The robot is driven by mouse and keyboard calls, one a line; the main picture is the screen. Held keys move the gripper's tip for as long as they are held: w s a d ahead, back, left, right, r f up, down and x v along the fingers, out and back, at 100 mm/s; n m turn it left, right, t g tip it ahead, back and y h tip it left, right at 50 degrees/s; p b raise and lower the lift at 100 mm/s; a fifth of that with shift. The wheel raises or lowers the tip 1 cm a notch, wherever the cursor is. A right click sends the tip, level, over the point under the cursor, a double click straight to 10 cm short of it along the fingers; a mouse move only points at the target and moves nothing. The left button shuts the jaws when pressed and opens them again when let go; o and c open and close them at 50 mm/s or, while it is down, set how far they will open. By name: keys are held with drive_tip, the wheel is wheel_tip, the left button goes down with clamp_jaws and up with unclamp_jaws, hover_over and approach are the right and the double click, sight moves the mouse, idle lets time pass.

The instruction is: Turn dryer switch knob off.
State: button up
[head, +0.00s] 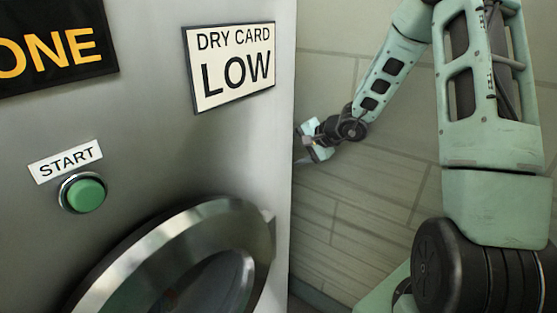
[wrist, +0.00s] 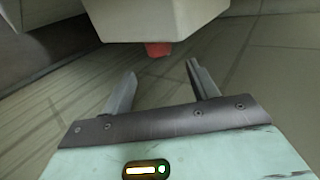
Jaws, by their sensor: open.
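The dryer (head: 150,130) fills the left of the head view, with its flat grey front facing me. My gripper (head: 308,143) is beside the dryer's right edge, and its far end is partly hidden by that edge. In the wrist view, my gripper (wrist: 160,68) is open, with two apart fingers and nothing between them. A small red piece (wrist: 158,49), which may be the switch knob, sticks out from a pale box (wrist: 155,18). It appears just beyond the fingertips, and I see no contact. The head view shows no switch knob.
The dryer front carries a green START button (head: 83,194), a DRY CARD LOW sign (head: 232,67), a black sign (head: 58,50) and a round metal door (head: 170,260). A pale panelled wall (head: 360,190) is to the right, with open space before it.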

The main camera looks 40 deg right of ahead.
drive_tip(key=x, duration=0.7)
drive_tip(key=shift+w+a+f, duration=0.15)
drive_tip(key=shift+w, duration=0.1)
drive_tip(key=shift+c, duration=0.3)
drive_tip(key=c, duration=0.9)
